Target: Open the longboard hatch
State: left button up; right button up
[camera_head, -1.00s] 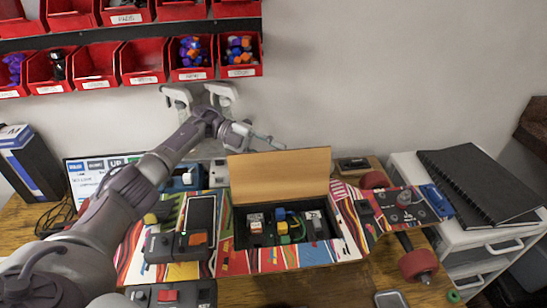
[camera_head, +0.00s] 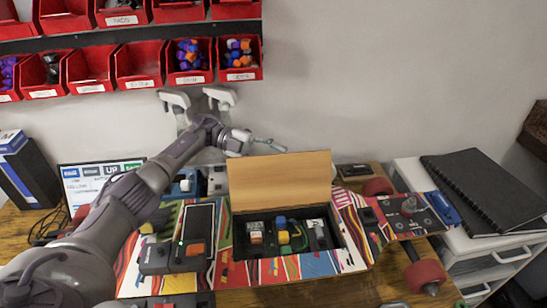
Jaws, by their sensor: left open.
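The longboard (camera_head: 205,280) lies across the wooden table, with a colourful striped deck. Its hatch lid (camera_head: 279,178) stands raised at the back edge of a dark compartment (camera_head: 240,246). The compartment is open and shows colored blocks and wires (camera_head: 284,236) inside. My left gripper (camera_head: 277,145) is open and empty, behind and just above the top left of the lid, apart from it as far as I can see. My right gripper does not show.
Red bins (camera_head: 139,66) hang on the wall above. A white drawer unit with a black notebook (camera_head: 481,185) stands at the right. A monitor (camera_head: 88,180) and a dark box (camera_head: 30,172) stand at the left. A red wheel (camera_head: 425,276) sticks out at the board's right.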

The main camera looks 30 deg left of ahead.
pick_arm(q)
jog(key=shift+r, duration=0.1)
notch_tip(320, 180, up, 10)
dwell(0.6)
dwell(0.5)
